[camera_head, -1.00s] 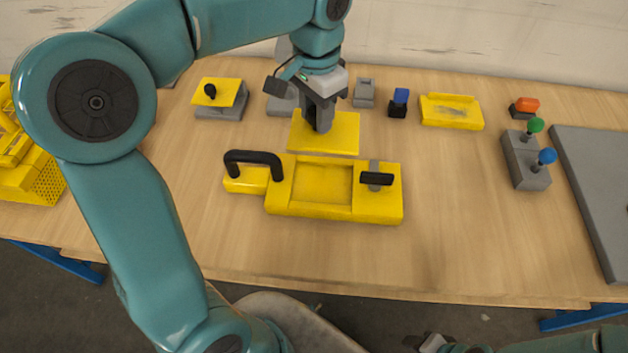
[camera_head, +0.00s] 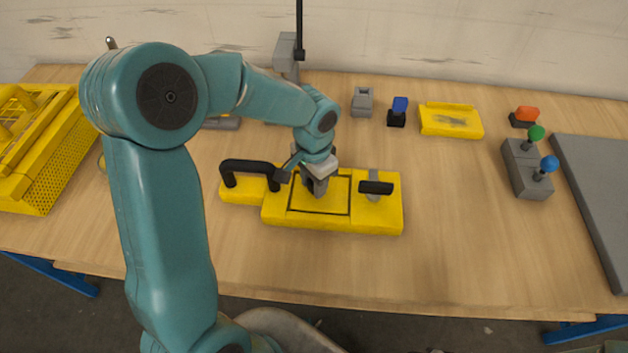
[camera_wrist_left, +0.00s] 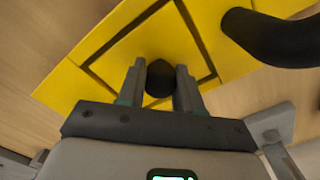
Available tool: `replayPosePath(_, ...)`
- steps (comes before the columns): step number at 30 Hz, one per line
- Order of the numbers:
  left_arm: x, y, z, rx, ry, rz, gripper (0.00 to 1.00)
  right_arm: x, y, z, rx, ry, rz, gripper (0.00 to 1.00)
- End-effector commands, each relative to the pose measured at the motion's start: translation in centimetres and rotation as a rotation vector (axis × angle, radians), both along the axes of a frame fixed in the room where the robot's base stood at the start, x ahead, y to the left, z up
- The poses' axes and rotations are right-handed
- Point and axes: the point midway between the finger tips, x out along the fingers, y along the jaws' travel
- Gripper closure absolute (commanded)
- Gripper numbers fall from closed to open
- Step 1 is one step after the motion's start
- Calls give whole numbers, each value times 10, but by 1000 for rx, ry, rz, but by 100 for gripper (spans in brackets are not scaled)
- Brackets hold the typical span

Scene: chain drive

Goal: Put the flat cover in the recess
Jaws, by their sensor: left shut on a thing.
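The flat yellow cover (camera_head: 336,201) lies level within the recess of the yellow base block (camera_head: 378,217). A thin dark gap shows around its edges. My left gripper (camera_head: 319,190) points down at the cover's middle. In the left wrist view its two fingers (camera_wrist_left: 160,88) are shut on the black knob (camera_wrist_left: 160,76) of the cover (camera_wrist_left: 150,42). The dark gap line shows around the cover there too. I cannot tell whether the cover sits fully flush. My right gripper does not show clearly in either current view.
A black handle (camera_head: 250,168) stands left of the recess, and a black-topped clamp (camera_head: 375,188) stands right of it. Behind are a grey block (camera_head: 362,102), a blue-topped part (camera_head: 398,110) and a yellow tray (camera_head: 451,131). A yellow crate (camera_head: 50,165) is at left. The front table strip is clear.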

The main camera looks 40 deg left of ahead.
Motion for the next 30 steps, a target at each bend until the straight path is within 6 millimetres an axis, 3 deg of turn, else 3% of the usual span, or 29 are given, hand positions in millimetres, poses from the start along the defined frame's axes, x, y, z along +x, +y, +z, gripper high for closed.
replayPosePath(9, 0, 0, -4, 1, -1, 0, 100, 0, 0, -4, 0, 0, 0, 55)
replayPosePath(10, 0, 0, -3, 1, -1, 0, 59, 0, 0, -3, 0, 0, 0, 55)
replayPosePath(12, 0, 0, -2, 1, -1, 0, 40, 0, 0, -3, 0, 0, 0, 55)
replayPosePath(23, 0, 0, 5, 1, -1, 0, 40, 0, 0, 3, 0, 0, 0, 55)
replayPosePath(26, 2, 0, 19, 2, -7, 0, 40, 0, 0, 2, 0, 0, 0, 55)
replayPosePath(30, 2, 0, 53, 1, -8, 0, 40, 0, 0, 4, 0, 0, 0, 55)
